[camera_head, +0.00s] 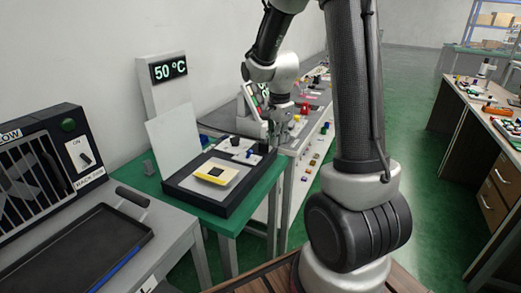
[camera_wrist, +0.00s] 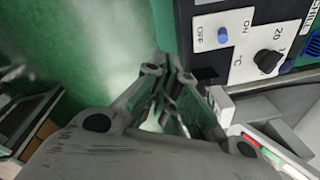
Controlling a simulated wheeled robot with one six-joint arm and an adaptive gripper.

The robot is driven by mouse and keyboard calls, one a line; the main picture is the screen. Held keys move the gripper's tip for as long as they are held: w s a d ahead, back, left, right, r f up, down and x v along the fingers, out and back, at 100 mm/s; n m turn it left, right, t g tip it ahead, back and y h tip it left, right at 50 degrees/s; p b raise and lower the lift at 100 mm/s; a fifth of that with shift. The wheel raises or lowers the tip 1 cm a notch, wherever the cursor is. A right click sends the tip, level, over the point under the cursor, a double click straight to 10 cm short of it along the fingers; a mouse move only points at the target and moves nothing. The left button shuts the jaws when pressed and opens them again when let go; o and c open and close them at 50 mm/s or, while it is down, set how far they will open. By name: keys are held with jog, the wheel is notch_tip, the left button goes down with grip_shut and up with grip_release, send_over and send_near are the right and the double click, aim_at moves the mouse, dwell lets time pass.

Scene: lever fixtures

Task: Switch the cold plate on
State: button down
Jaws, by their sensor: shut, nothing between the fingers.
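A low black unit (camera_head: 215,205) with a control strip lies on the green table in the head view; I take it to be the cold plate. A yellow-edged pale block (camera_head: 215,173) rests on its top. In the wrist view a white switch plate (camera_wrist: 207,45) marked OFF and ON carries a blue switch lever (camera_wrist: 223,36). The lever shows between the two words; which way it leans is unclear. My gripper (camera_head: 270,143) is at the unit's far right end. In the wrist view my gripper (camera_wrist: 172,68) is shut and empty, left of the switch plate and apart from the lever.
A black dial (camera_wrist: 267,61) marked 20 and °C sits right of the switch. A display (camera_head: 169,69) reading 50 °C and a pale upright panel (camera_head: 174,143) stand behind the unit. A black oven-like appliance (camera_head: 40,165) and dark tray (camera_head: 85,245) are at the left.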

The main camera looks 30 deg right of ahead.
aim_at(249, 154)
jog(key=w+m, duration=0.1)
jog(key=m, duration=0.1)
jog(key=w+r+m+t, duration=0.1)
jog(key=m, duration=0.1)
jog(key=w+m, duration=0.1)
jog(key=m, duration=0.1)
jog(key=shift+w+d+r+t, duration=0.1)
jog(key=shift+r+t, duration=0.1)
jog(key=shift+t, duration=0.1)
jog(key=x, duration=0.9)
jog(key=shift+f, duration=0.45)
jog(key=shift+w+a+r, duration=0.2)
jog(key=shift+a, duration=0.35)
jog(key=shift+w+a+r, duration=0.15)
jog(key=shift+a+r, duration=0.05)
jog(key=shift+a, duration=0.35)
jog(key=shift+w+a+r, duration=0.25)
jog(key=shift+a, duration=0.4)
jog(key=shift+w+a+r+g+h, duration=0.1)
jog(key=shift+w+r+g+h, duration=0.05)
jog(key=shift+g+h, duration=0.4)
